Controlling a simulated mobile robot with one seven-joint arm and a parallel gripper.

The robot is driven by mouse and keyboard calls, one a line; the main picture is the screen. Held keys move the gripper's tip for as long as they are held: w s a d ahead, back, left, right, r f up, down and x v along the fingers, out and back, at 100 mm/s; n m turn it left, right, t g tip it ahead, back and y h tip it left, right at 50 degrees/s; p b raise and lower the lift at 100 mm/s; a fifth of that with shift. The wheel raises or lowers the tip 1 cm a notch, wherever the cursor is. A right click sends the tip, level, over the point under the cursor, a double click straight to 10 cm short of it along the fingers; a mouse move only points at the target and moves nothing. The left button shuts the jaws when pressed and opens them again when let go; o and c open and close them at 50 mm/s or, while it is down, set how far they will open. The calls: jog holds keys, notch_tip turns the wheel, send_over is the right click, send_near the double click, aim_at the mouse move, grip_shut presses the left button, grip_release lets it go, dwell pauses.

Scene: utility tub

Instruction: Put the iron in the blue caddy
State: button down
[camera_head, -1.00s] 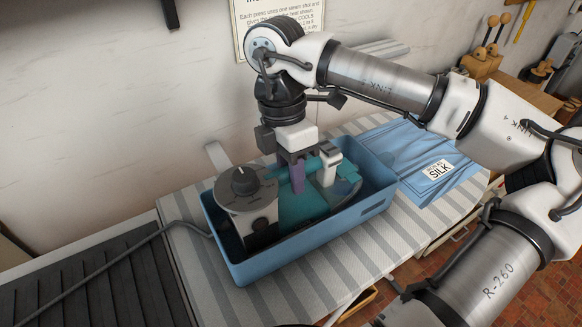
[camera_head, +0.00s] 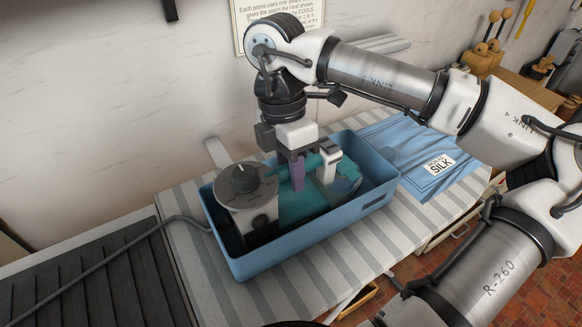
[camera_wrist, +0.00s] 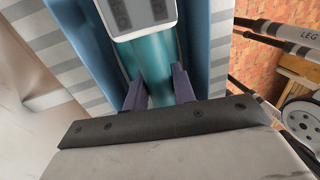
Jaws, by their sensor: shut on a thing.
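The iron (camera_head: 305,203) is teal with a white-grey upright part and a dial end. In the wrist view the handle (camera_wrist: 147,62) runs between the two fingers (camera_wrist: 155,92), with a white-grey panel beyond. The iron's underside is hidden, so I cannot tell whether it touches the caddy floor.
The caddy stands on a striped ironing board (camera_head: 390,245). A folded blue cloth labelled SILK (camera_head: 425,165) lies to its right. A grey cord (camera_head: 105,262) trails left over a dark ribbed surface (camera_head: 85,285). The wall rises behind.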

jog(key=c, duration=1.1)
grip_release()
